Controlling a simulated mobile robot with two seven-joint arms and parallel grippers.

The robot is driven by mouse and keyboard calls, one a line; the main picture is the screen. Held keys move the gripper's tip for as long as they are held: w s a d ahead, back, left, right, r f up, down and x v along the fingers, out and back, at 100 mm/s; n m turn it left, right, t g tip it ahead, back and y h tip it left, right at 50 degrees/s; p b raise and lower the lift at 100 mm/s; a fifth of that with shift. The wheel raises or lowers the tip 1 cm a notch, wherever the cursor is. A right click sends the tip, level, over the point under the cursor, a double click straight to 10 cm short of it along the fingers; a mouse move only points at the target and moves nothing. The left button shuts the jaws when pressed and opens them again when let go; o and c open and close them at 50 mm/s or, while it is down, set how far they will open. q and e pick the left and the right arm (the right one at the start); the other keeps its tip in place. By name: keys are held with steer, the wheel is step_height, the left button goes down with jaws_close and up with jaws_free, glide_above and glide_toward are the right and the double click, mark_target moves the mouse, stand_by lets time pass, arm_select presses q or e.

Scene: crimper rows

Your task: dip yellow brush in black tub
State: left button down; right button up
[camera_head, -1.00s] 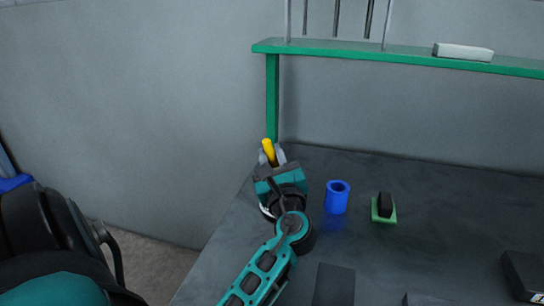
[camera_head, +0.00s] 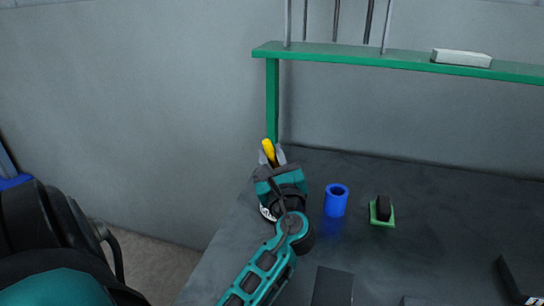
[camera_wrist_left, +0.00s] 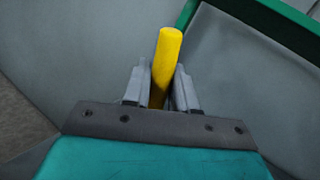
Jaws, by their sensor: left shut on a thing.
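The yellow brush (camera_head: 268,150) shows as a yellow handle standing up between the fingers of my left gripper (camera_head: 272,158), near the table's back left corner. In the left wrist view the yellow handle (camera_wrist_left: 164,65) rises between the two grey fingertips of the left gripper (camera_wrist_left: 158,88), which is shut on it. The brush's lower end is hidden behind the gripper. I cannot make out a black tub; the left gripper and arm cover part of the table there. My right gripper is not in view.
A blue cup (camera_head: 336,200) stands just right of the left gripper. A green block with a black top (camera_head: 382,211) lies further right. A green shelf (camera_head: 400,60) with a white block (camera_head: 461,58) spans the back. Dark flat pieces (camera_head: 333,286) lie at the front.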

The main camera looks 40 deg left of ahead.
arm_select(q)
step_height(320, 180, up, 3)
steer(key=shift+r+p, duration=0.2)
steer(key=shift+p, duration=0.8)
steer(key=shift+r, duration=1.15)
